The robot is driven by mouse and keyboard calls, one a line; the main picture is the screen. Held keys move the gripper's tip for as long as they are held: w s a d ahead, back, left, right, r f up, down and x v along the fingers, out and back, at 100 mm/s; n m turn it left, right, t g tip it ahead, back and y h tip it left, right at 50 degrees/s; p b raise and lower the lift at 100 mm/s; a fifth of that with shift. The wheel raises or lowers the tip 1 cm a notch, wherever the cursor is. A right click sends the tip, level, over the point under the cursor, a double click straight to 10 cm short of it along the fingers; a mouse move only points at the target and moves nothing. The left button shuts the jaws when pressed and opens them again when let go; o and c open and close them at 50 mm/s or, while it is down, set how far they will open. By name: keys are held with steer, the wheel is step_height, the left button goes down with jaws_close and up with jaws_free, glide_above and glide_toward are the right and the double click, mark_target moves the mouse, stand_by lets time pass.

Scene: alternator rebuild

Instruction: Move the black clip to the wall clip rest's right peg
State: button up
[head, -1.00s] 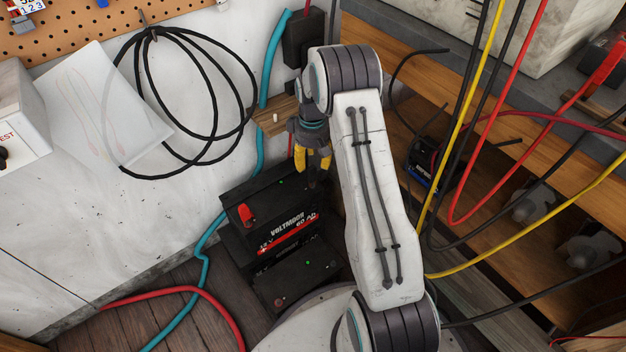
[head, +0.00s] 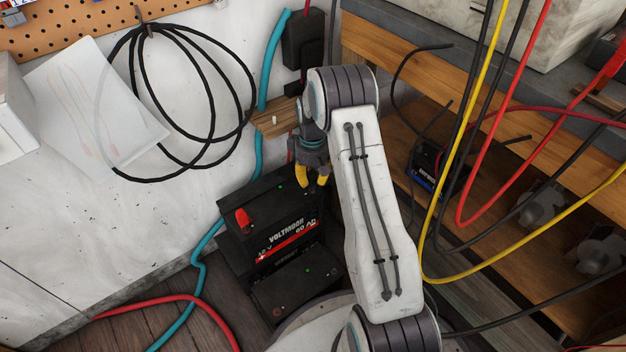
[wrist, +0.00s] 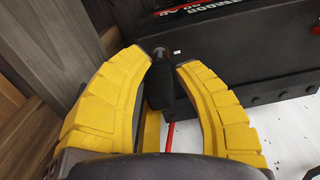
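The black clip (wrist: 160,88) stands upright between the two yellow fingers of my gripper (wrist: 164,61) in the wrist view, beside the battery. The fingers are apart, with a visible gap between the clip and the right finger. In the head view my gripper (head: 313,182) points down at the battery's (head: 283,228) far right corner, and the clip is mostly hidden there by the fingers. The wall clip rest (head: 267,127) is a small wooden board on the wall, above and left of my gripper. One pale peg (head: 275,119) shows; the right peg is hidden behind my arm.
A red cap or clip (head: 243,219) sits on the battery's left. A teal hose (head: 259,150) and coiled black cable (head: 150,110) run along the wall. Yellow, red and black cables hang before the wooden shelf (head: 480,190) at right. A dark wall box (head: 303,40) is above the rest.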

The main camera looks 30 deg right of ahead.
mark_target(313, 171)
steer(key=c, duration=0.5)
steer(key=shift+d+r+p, duration=0.1)
steer(key=shift+r+p, duration=1.5)
steer(key=shift+r, duration=0.5)
jaws_close()
steer(key=shift+f, duration=0.1)
